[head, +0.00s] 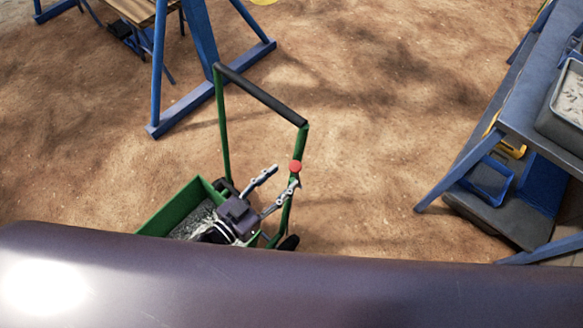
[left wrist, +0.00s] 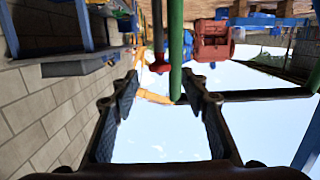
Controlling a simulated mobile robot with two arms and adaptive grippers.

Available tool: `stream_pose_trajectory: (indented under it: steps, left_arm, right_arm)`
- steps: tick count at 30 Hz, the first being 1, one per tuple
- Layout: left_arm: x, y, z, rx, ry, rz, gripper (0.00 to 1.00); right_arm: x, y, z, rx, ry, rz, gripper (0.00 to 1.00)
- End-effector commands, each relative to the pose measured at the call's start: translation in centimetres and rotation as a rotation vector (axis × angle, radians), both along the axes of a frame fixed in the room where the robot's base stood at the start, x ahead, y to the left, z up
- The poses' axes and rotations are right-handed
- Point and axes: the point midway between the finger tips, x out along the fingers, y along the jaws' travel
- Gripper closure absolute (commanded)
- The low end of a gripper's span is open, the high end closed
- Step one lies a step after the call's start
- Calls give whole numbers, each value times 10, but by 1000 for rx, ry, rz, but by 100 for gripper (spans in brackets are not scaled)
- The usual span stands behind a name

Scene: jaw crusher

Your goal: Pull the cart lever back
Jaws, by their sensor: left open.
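The green cart (head: 222,125) stands on the sandy ground with a black crossbar handle (head: 262,94) on top. Its lever shows a red knob (head: 295,167) beside the right green upright. My left gripper (head: 277,180) is open over the cart, its fingers spread, one of them close to the knob. In the left wrist view the red knob (left wrist: 160,67) and a green upright (left wrist: 175,45) appear ahead, between the open fingertips (left wrist: 163,84). Nothing is gripped. Whether a finger touches the knob or upright, I cannot tell. My gripper hides part of the cart. My right gripper is not visible.
Grey gravel lies in the cart's green bin (head: 176,208). A blue metal frame (head: 158,70) stands behind at the left. A blue-legged table (head: 535,110) with a tray (head: 570,95) is at the right. Bare sand (head: 385,130) lies between the cart and the table.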

Motion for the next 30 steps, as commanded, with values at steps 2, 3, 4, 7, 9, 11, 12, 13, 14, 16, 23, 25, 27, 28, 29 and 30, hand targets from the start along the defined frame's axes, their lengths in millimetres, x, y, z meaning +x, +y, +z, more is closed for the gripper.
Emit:
stream_pose_trajectory:
  steps: [2, 3, 4, 7, 9, 11, 12, 13, 14, 16, 23, 25, 27, 28, 29, 30]
  left_arm:
    - [-15, 10, 1, 1, 2, -1, 58]
    - [-20, 14, 2, 2, 1, -1, 58]
    - [-24, 17, 3, 2, 1, -1, 58]
    - [-34, 24, 5, -1, 1, -1, 58]
    - [-39, 28, 6, 0, 0, -1, 58]
    - [-41, 30, 6, 1, -1, 0, 58]
    - [-42, 31, 7, 2, -1, 0, 58]
    - [-42, 31, 7, 0, -1, 0, 58]
    - [-43, 31, 7, 0, -1, 0, 58]
    - [-43, 31, 7, 0, -1, 0, 58]
    - [-41, 32, 4, -5, -5, -2, 70]
    - [-39, 34, -2, -20, -15, -5, 78]
    - [-34, 37, -10, -47, -33, -14, 86]
    - [-32, 39, -15, -63, -42, -19, 89]
    - [-30, 41, -19, -80, -52, -24, 92]
    - [-26, 45, -24, -104, -69, -32, 97]
  right_arm:
    - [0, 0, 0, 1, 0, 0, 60]
    - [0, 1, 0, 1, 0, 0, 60]
    - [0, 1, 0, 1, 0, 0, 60]
    - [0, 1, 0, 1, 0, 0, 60]
    - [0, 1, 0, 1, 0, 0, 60]
    - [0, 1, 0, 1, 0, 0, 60]
    - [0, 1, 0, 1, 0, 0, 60]
    - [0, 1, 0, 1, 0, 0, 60]
    - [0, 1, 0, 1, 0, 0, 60]
    - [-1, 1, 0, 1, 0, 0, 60]
    - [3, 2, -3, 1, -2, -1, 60]
    - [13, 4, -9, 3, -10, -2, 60]
    - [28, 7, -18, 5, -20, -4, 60]
    - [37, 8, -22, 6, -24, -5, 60]
    - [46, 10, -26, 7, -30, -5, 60]
    - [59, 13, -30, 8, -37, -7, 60]
